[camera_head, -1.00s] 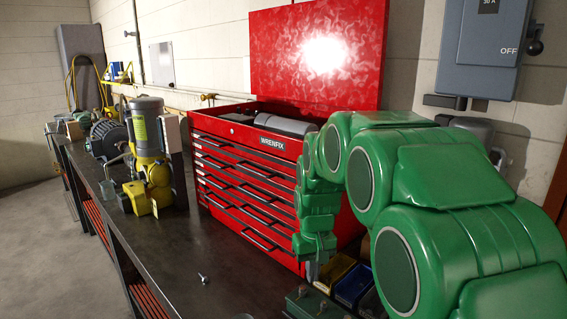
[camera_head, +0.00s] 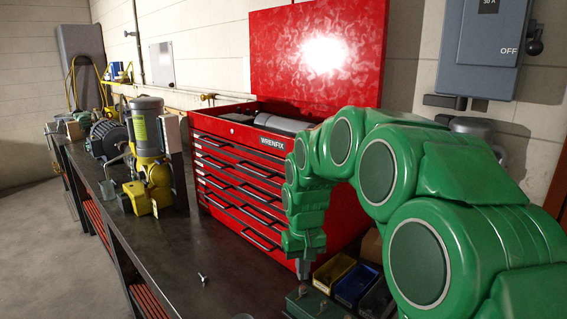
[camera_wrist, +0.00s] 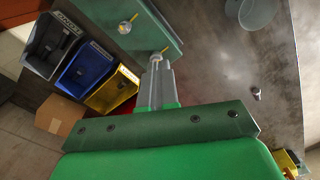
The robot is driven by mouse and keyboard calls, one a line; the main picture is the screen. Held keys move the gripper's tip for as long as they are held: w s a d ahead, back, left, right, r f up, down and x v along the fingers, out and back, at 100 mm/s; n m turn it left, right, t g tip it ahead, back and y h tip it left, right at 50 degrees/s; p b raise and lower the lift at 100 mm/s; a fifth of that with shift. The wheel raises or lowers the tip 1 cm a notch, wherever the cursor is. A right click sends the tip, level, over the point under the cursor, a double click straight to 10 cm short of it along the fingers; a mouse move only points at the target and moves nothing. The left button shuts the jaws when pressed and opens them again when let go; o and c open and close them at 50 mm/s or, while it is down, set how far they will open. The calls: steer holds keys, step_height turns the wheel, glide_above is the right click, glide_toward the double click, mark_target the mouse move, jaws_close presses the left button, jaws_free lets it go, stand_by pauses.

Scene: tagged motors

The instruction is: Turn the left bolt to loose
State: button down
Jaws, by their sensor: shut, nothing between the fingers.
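A green plate or box top (camera_head: 313,303) sits on the bench, low in the head view; it also shows in the wrist view (camera_wrist: 105,12). Two small bolts with yellowish parts stand on it in the wrist view, one near my fingertips (camera_wrist: 164,51) and one farther up and left (camera_wrist: 125,27). In the head view they are too small to tell apart clearly. My gripper (camera_head: 302,270) points down above the plate. In the wrist view its closed fingers (camera_wrist: 157,64) end just beside the nearer bolt, with nothing between them. I cannot tell whether they touch it.
Yellow (camera_wrist: 112,92), blue (camera_wrist: 86,71) and black (camera_wrist: 52,45) bins stand beside the plate. A loose screw (camera_head: 203,278) lies on the open bench. A red tool chest (camera_head: 250,180) stands behind, and a yellow-and-grey machine (camera_head: 148,160) is at left.

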steer(key=shift+f, duration=3.35)
steer(key=shift+w+d, duration=0.2)
steer(key=shift+d, duration=0.55)
steer(key=shift+w+d, duration=0.2)
steer(key=shift+d, duration=0.05)
steer(key=shift+d, duration=0.1)
steer(key=shift+s+d+r, duration=0.1)
steer(key=shift+s+d, duration=0.05)
steer(key=shift+s, duration=0.2)
steer(key=shift+r, duration=0.1)
steer(key=shift+r, duration=2.8)
